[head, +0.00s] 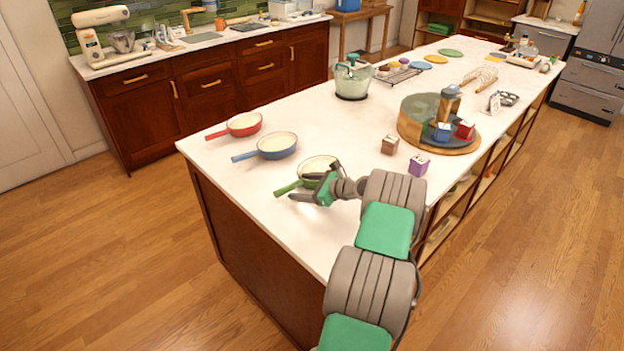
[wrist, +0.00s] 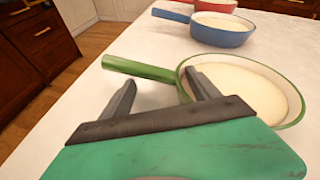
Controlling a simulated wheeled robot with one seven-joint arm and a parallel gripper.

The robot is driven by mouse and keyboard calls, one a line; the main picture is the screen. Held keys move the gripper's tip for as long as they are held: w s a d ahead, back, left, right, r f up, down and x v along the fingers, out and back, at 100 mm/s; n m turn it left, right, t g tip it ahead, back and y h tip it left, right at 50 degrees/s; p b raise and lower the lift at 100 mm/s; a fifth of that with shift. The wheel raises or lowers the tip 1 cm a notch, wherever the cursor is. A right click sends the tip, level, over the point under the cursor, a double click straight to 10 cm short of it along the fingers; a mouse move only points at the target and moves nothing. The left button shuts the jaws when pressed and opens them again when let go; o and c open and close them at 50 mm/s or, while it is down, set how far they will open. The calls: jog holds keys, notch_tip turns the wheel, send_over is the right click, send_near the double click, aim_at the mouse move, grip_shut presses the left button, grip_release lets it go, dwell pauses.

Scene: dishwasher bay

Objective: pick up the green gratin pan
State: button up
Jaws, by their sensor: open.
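The green gratin pan (head: 315,165) stands upright on the white island top near its left front edge, with a cream inside. Its green handle (head: 287,188) points left toward the counter edge. In the wrist view the pan (wrist: 250,90) is at right and its handle (wrist: 140,69) runs to the left. My gripper (head: 309,190) is open and empty, low over the pan's near side. In the wrist view its fingers (wrist: 160,92) are spread below the handle, one fingertip overlapping the pan's rim in the picture. I cannot tell whether it touches. The arm hides part of the pan.
A blue pan (head: 277,146) and a red pan (head: 243,124) stand farther back on the left, handles pointing left. A brown box (head: 390,144), a purple box (head: 418,165) and a round wooden board (head: 462,148) lie to the right. The front left counter is clear.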

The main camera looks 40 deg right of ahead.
jog(key=shift+a+f, duration=0.1)
grip_shut()
dwell(0.3)
